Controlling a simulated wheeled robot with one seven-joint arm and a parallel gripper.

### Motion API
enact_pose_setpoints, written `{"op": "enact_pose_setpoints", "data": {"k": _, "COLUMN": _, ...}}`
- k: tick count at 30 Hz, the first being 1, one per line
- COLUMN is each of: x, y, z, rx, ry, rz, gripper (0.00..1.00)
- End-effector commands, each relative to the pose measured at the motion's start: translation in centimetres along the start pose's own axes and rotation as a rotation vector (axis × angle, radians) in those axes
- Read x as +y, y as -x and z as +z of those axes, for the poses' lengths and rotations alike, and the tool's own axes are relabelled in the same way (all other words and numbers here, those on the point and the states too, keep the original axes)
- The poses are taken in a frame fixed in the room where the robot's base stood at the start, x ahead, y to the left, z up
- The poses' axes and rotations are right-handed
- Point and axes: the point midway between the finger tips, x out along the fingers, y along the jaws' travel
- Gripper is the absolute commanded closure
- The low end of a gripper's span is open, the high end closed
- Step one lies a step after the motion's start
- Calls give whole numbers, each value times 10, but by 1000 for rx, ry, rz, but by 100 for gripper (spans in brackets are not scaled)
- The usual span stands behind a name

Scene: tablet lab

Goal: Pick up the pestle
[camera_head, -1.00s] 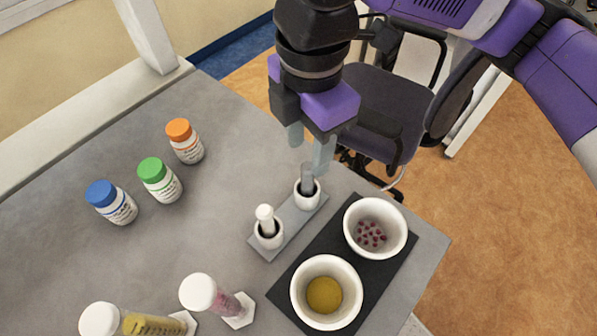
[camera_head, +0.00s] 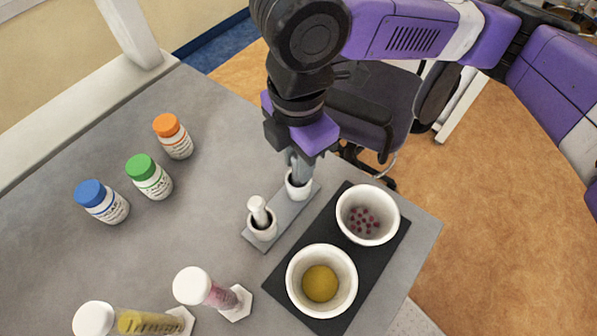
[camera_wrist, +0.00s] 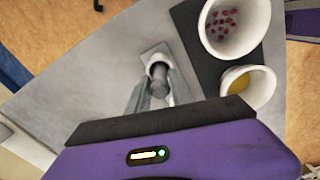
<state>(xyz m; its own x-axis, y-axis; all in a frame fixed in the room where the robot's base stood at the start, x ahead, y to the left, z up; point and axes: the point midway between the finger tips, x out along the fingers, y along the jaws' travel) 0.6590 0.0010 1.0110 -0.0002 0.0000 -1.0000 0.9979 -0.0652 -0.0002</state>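A grey pestle (camera_wrist: 160,78) stands upright in a small white mortar (camera_head: 299,190), at the far end of a narrow grey plate (camera_head: 284,214). My gripper (camera_head: 300,166) has come down over this pestle from above. In the wrist view its two fingers (camera_wrist: 160,90) lie close on either side of the grey shaft and appear shut on it. The fingers hide most of the pestle in the head view. A second, white pestle (camera_head: 258,207) stands in another white mortar (camera_head: 262,228) at the near end of the plate, apart from my gripper.
A dark mat (camera_head: 370,253) holds a white bowl of red pieces (camera_head: 342,210) and a white bowl of yellow powder (camera_head: 294,275). Blue-, green- and orange-capped bottles (camera_head: 150,178) stand at left. The table's middle left is clear.

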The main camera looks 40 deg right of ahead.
Motion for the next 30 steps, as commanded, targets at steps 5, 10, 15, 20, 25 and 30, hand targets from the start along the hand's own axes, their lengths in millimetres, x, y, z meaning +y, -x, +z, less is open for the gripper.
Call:
{"op": "enact_pose_setpoints", "data": {"k": 5, "x": 0, "y": 0, "z": 0, "rx": 0, "ry": 0, "rz": 0, "gripper": 100}}
{"op": "enact_pose_setpoints", "data": {"k": 10, "x": 0, "y": 0, "z": 0, "rx": 0, "ry": 0, "rz": 1, "gripper": 100}}
{"op": "enact_pose_setpoints", "data": {"k": 15, "x": 0, "y": 2, "z": 0, "rx": 0, "ry": 0, "rz": 1, "gripper": 100}}
{"op": "enact_pose_setpoints", "data": {"k": 20, "x": 1, "y": 13, "z": 0, "rx": 0, "ry": 0, "rz": 2, "gripper": 100}}
{"op": "enact_pose_setpoints", "data": {"k": 25, "x": 1, "y": 37, "z": 0, "rx": 0, "ry": 1, "rz": 4, "gripper": 100}}
{"op": "enact_pose_setpoints", "data": {"k": 30, "x": 1, "y": 74, "z": 0, "rx": 0, "ry": 1, "rz": 5, "gripper": 100}}
